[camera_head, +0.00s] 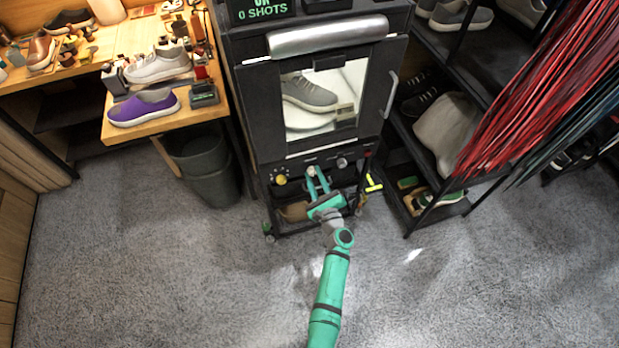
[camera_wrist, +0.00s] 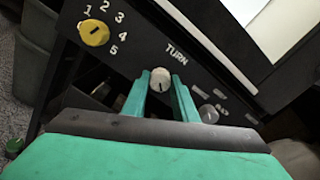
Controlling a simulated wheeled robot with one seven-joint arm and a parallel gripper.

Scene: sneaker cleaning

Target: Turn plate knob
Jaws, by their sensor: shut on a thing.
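The plate knob is a small round whitish knob (camera_wrist: 160,78) under the word TURN on the black panel, right of centre of a yellow dial. My green gripper (camera_wrist: 161,92) has its two fingers on either side of this knob and is shut on it. In the head view my gripper (camera_head: 317,176) reaches the cabinet's lower panel; the knob there is mostly hidden by the fingers. Behind the glass door a grey sneaker (camera_head: 309,93) stands on a white plate (camera_head: 304,121).
The yellow dial (camera_wrist: 94,33), numbered 1 to 5, sits left of the knob. A greyish knob (camera_wrist: 208,114) is to the right. A bin (camera_head: 203,165) stands left of the cabinet and a shoe rack (camera_head: 425,205) right. The carpet in front is clear.

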